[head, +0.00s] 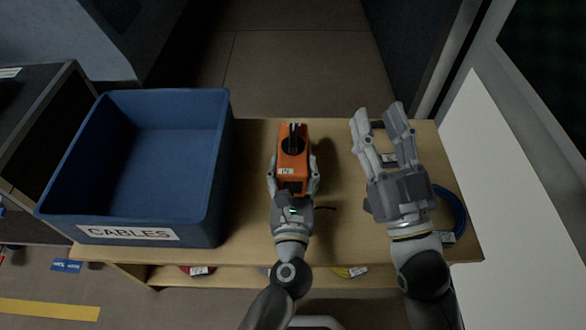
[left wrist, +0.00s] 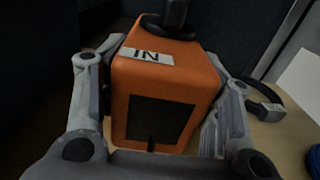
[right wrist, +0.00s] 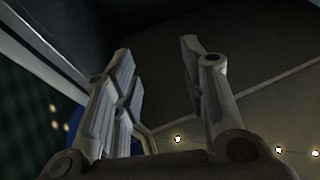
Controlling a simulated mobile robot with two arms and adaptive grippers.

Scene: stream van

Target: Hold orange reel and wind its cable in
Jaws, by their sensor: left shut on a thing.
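The orange reel (head: 292,172) stands on the wooden bench top, with a black crank or knob on its upper side. In the left wrist view the reel (left wrist: 195,70) fills the middle, with a white "IN" label and a dark slot panel on the near face. My left gripper (head: 293,178) is shut on the reel, a finger on each side.
A blue bin (head: 222,150) labelled CABLES stands left of the reel. A blue cable coil (head: 458,212) with a tag lies partly behind my right gripper. A black looped item (left wrist: 262,90) with a tag lies right of the reel. Tagged red (head: 185,270) and yellow (head: 340,271) cables lie on the lower shelf.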

